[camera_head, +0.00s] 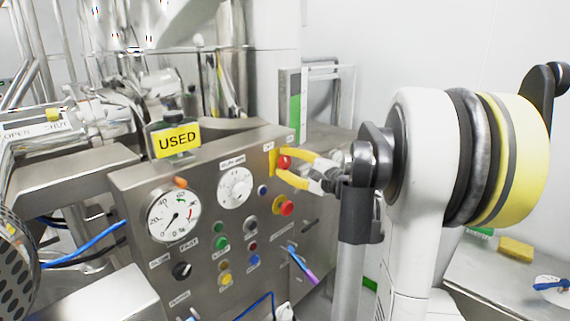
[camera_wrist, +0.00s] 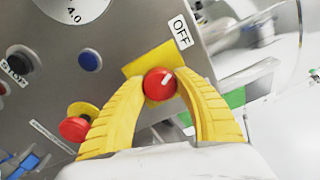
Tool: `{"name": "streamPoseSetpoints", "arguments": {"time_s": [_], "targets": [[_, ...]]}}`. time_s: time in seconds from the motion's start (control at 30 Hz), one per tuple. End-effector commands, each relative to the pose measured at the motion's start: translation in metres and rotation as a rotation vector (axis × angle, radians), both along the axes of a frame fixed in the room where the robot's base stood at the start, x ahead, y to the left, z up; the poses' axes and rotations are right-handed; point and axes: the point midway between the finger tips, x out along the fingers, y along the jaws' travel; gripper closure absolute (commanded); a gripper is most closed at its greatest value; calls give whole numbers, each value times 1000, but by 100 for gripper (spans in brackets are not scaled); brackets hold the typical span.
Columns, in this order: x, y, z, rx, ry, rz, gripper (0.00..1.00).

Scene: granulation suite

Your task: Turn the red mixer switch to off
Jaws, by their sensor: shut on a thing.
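The red mixer switch (camera_head: 284,162) is a round knob on a yellow plate at the upper right of the steel control panel (camera_head: 150,196). In the wrist view the red switch (camera_wrist: 160,84) shows a short white mark pointing to the upper right. A white OFF label (camera_wrist: 181,32) is above and right of it. My gripper (camera_head: 284,166) has yellow fingers reaching the switch from the right. In the wrist view my gripper (camera_wrist: 162,85) is shut on the switch, with one finger on each side.
A red emergency button (camera_head: 287,208) on yellow is just below the switch, close to a finger. Gauges, coloured buttons and a black knob (camera_head: 181,270) fill the panel. A yellow USED sign (camera_head: 177,140) stands above it. A steel table (camera_head: 510,285) is at right.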

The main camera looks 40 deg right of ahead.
Motion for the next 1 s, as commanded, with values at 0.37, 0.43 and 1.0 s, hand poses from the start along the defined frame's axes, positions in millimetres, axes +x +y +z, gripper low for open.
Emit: {"name": "streamPoseSetpoints", "arguments": {"time_s": [0.37,0.43,1.0], "targets": [[0,0,1,-245,-19,0,93],[0,0,1,-272,-21,0,93],[0,0,1,-333,-27,-1,93]]}}
